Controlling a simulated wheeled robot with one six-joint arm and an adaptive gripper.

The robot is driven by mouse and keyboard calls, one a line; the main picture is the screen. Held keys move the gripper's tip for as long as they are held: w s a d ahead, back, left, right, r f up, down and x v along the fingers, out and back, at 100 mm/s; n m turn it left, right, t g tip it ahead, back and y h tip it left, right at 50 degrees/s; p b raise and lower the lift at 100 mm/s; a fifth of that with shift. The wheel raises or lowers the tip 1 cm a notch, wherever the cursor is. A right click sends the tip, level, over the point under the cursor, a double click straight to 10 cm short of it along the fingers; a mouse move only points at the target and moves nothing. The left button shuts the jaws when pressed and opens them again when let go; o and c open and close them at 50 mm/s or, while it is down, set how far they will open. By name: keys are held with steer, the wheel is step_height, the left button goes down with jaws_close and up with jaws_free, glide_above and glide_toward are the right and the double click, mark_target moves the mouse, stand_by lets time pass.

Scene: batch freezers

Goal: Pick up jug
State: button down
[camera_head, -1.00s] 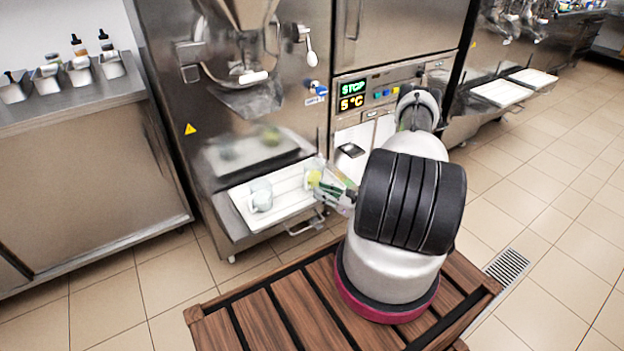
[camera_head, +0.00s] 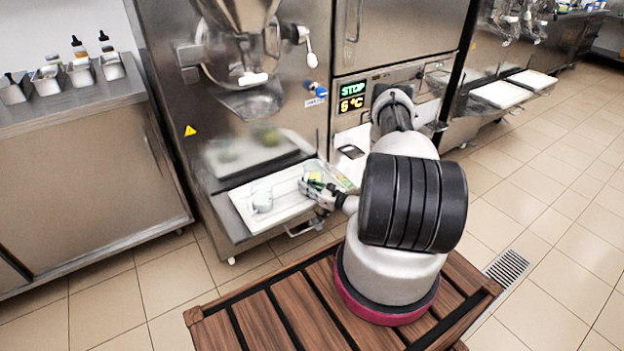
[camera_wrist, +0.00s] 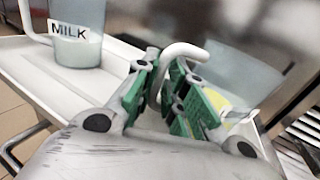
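A clear jug (camera_wrist: 240,70) with something yellow showing low on it stands at the right in the wrist view. Its pale curved handle (camera_wrist: 183,52) reaches between the green-padded fingers of my gripper (camera_wrist: 165,95). The fingers are apart, with a gap around the handle; no firm hold shows. A second clear jug (camera_wrist: 78,25), labelled MILK and partly filled with white, stands at the left. In the head view the milk jug (camera_head: 262,199) stands on the tray, and my gripper (camera_head: 318,190) is at its right, partly hiding the yellow jug (camera_head: 315,172).
The white tray (camera_head: 243,207) sits on the freezer's front shelf, with a metal handle (camera_head: 300,228) below its edge. The freezer's spout and lever (camera_head: 309,45) are above. A counter with metal containers (camera_head: 80,72) stands at the left.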

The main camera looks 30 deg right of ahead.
stand_by(0.4)
steer(key=shift+r, duration=4.95)
